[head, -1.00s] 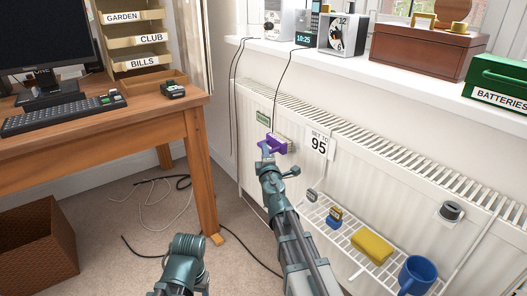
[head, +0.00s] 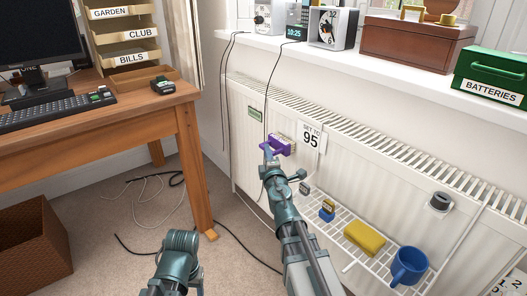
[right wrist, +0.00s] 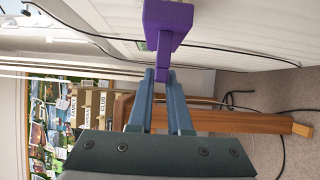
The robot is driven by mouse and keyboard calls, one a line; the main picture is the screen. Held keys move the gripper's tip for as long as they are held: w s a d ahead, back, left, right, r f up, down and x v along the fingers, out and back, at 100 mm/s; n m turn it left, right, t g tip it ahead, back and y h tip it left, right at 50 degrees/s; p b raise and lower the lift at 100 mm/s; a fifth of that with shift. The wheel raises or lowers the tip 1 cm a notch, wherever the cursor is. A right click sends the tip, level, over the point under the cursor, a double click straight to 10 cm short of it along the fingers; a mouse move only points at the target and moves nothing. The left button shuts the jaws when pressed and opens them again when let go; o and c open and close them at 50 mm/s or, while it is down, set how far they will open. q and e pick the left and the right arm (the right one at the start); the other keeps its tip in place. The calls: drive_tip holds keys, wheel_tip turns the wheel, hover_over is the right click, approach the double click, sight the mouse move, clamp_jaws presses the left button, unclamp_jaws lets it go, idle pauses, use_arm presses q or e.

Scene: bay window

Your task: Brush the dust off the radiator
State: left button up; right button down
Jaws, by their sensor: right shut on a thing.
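The radiator (head: 385,190) is a long white panel with a slotted top, below the window sill. My right gripper (head: 268,152) is shut on the purple handle of a brush (head: 276,146). The brush's pale bristles are at the radiator's upper front, left of the "SET TO 95" card; I cannot tell whether they touch. In the right wrist view the fingers (right wrist: 163,76) close on the narrow purple handle below the wider purple brush block (right wrist: 167,22). No dust is clearly visible. My left gripper does not show.
A wire rack (head: 350,225) on the radiator holds a yellow sponge (head: 364,237) and a blue mug (head: 408,265). A dark cord (head: 271,95) hangs down the radiator close to the brush. A wooden desk (head: 150,118) stands left; cables lie on the carpet.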

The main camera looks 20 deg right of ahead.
sight(262, 148)
drive_tip(key=shift+s+d, duration=0.25)
drive_tip(key=shift+s, duration=0.4)
drive_tip(key=shift+s+d, duration=0.3)
drive_tip(key=shift+s, duration=0.4)
drive_tip(key=shift+s+d, duration=0.25)
drive_tip(key=shift+s, duration=0.4)
drive_tip(key=shift+a, duration=0.1)
drive_tip(key=shift+w+a, duration=0.3)
drive_tip(key=shift+w, duration=0.55)
drive_tip(key=shift+w+a, duration=0.3)
drive_tip(key=shift+w, duration=0.55)
drive_tip(key=shift+w, duration=0.1)
drive_tip(key=shift+w+a, duration=0.3)
drive_tip(key=shift+w, duration=0.5)
drive_tip(key=shift+w+a, duration=0.3)
drive_tip(key=shift+w, duration=0.5)
drive_tip(key=shift+w, duration=0.1)
drive_tip(key=w, duration=0.1)
drive_tip(key=w+a, duration=0.1)
drive_tip(key=w, duration=0.1)
drive_tip(key=shift+a, duration=0.15)
